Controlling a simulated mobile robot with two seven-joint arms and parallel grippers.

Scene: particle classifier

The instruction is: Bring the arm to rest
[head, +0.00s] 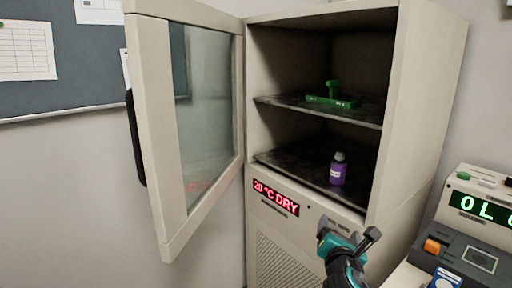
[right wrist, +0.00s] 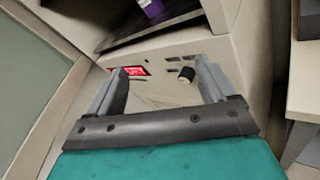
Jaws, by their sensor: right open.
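My right gripper (head: 347,243) is in front of the cabinet's lower front panel, below the lower shelf. In the right wrist view its two fingers (right wrist: 160,90) are spread apart with nothing held between them. A purple bottle (head: 338,170) with a grey cap stands upright on the lower shelf, above and apart from the gripper. Part of the bottle (right wrist: 152,9) also shows at the top of the right wrist view. My left gripper is not in either view.
The cabinet (head: 418,110) is open, its glass door (head: 150,130) swung out to the left. A green object (head: 333,97) lies on the upper shelf. A red display (head: 275,197) reads "20 °C DRY". A machine with a green display (head: 480,207) stands at right, close to my right arm.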

